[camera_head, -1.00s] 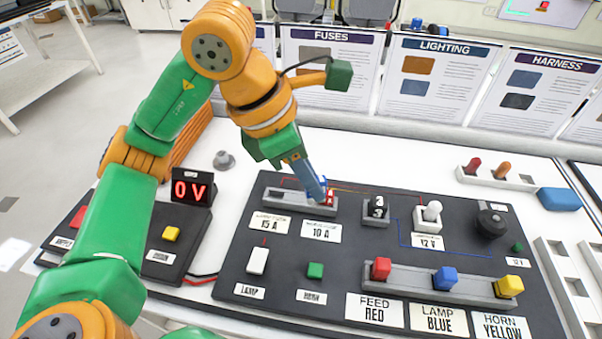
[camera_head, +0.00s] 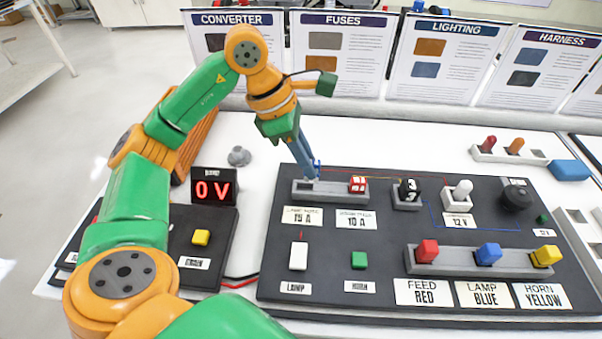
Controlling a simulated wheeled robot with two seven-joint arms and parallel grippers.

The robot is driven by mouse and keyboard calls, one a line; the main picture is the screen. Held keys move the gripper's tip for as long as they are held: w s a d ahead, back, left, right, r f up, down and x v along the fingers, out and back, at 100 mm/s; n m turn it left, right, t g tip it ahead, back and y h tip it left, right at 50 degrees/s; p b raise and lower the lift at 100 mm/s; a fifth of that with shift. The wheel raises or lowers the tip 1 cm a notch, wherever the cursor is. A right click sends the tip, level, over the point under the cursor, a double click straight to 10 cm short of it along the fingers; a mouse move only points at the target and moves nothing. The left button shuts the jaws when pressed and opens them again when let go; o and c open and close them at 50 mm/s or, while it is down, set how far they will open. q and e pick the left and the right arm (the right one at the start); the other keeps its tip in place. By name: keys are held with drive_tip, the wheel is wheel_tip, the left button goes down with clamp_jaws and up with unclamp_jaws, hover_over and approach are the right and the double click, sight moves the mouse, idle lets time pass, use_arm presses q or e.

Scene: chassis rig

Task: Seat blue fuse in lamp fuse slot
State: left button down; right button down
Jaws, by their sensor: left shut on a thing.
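My left gripper (camera_head: 314,172) reaches down over the grey fuse block (camera_head: 335,194). It is shut on the small blue fuse (camera_head: 318,166), of which only a bit shows past the fingers. The fingertips are at the back edge of the block, near the slot over the 15 A label (camera_head: 303,216). I cannot tell whether the fuse touches the slot. A red fuse (camera_head: 358,184) stands in the block's right end, above the 10 A label (camera_head: 356,219). My right gripper is not in view.
The meter (camera_head: 214,188) reads 0 V. Red, blue and yellow plugs sit in a front rail (camera_head: 457,262). A grey knob-like piece (camera_head: 239,156) stands behind the meter.

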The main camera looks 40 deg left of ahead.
use_arm(q)
drive_tip(key=f, duration=0.1)
drive_tip(key=a+f, duration=0.1)
drive_tip(key=f, duration=0.1)
drive_tip(key=f+b, duration=0.1)
drive_tip(key=f, duration=0.1)
drive_tip(key=shift+w+a, duration=0.15)
drive_tip(key=shift+a, duration=0.2)
drive_tip(key=shift+f, duration=0.1)
drive_tip(key=shift+f, duration=0.15)
drive_tip(key=c, duration=0.8)
unclamp_jaws()
